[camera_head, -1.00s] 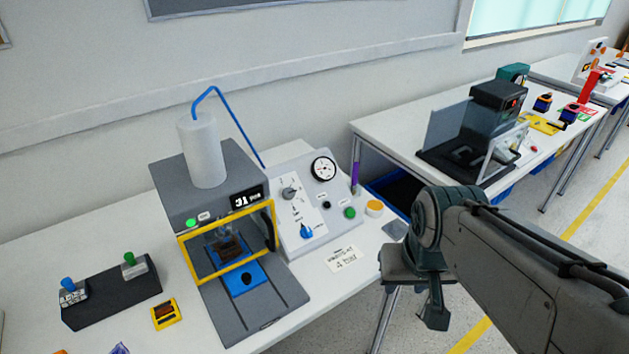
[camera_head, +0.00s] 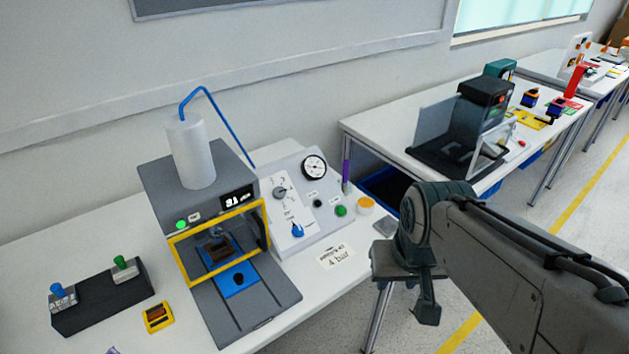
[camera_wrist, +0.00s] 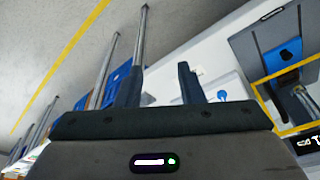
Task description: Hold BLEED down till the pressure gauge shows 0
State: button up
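The sloped grey control panel (camera_head: 330,232) stands on the near table, beside the press. The round pressure gauge (camera_head: 314,167) is at its upper right; its reading is too small to make out. Below the gauge are a black button (camera_head: 317,203) and a green button (camera_head: 341,211). Labels are too small to read, so I cannot tell which is BLEED. My gripper (camera_wrist: 159,70) is open and empty in the wrist view, its two fingers apart. In the head view my arm is right of the panel, clear of it, past the table's edge.
A grey press (camera_head: 200,180) with a yellow-framed guard (camera_head: 214,240) stands left of the panel. A rotary knob (camera_head: 280,192) and a blue knob (camera_head: 297,229) sit on the panel. A "4 bar" card (camera_head: 334,256) lies in front.

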dwell(0.3)
grip_shut()
dwell(1.6)
